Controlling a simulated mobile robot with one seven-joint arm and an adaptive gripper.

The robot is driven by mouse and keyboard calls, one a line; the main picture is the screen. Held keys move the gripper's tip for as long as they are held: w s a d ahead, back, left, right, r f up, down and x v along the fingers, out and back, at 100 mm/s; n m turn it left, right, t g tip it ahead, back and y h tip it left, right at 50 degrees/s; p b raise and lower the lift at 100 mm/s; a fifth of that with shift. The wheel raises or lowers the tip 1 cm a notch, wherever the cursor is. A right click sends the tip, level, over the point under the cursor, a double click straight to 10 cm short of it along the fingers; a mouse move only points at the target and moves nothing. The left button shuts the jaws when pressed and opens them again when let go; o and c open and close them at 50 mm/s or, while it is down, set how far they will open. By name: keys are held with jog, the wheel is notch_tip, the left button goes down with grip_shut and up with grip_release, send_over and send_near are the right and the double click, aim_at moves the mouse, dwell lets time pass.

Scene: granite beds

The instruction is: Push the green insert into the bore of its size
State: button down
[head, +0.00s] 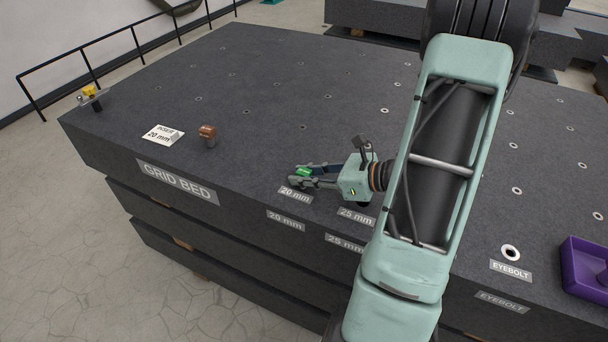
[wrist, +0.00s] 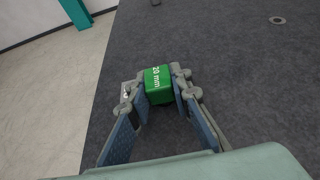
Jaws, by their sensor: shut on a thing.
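The green insert (head: 304,171) is held between the fingertips of my gripper (head: 310,176), low over the granite bed near its front edge. In the wrist view the green insert (wrist: 158,84) shows a "20 mm" marking, with a finger of my gripper (wrist: 160,98) on each side. The "20 mm" label (head: 295,194) on the bed top lies just in front of the fingertips. The bore by that label is hidden by the gripper and insert. I cannot tell whether the insert touches the bed.
A "25 mm" label (head: 357,217) lies right of the gripper. A ringed eyebolt hole (head: 510,252) and a purple tray (head: 588,268) are at the right. The bed's middle is clear, with small holes.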

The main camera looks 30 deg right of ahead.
aim_at(310, 173)
jog(key=shift+r+p, duration=0.35)
jog(key=shift+r, duration=0.05)
jog(key=c, duration=1.7)
grip_release()
jog(key=shift+p+v, duration=0.8)
jog(key=shift+v, duration=1.55)
jog(key=shift+s+r, duration=0.1)
jog(key=shift+r, duration=0.05)
jog(key=shift+d, duration=0.1)
